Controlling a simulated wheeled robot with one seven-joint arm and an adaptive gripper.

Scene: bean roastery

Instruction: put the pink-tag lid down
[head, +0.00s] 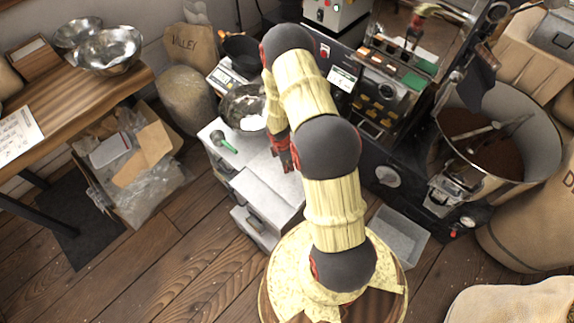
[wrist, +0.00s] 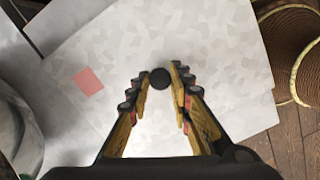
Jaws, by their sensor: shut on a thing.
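The pink-tag lid (wrist: 225,65) is a wide, pale speckled plate with a small pink square tag (wrist: 88,81) on its upper left in the wrist view. A round black knob (wrist: 160,79) stands at its middle. My gripper (wrist: 158,76) is shut on this knob, with a fingertip on either side. In the head view, my gripper (head: 285,158) points down at the right side of a pale cabinet (head: 207,133). My arm hides part of that area. I cannot tell whether the lid touches a surface beneath it.
A green-handled tool (head: 224,143) lies on the left of the cabinet top. A steel bowl (head: 233,103) stands behind it. The roasting machine (head: 385,95) rises to the right, with a round bean tray (head: 543,110) beyond. A grey bin (head: 398,238) sits on the floor. Open floor lies front left.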

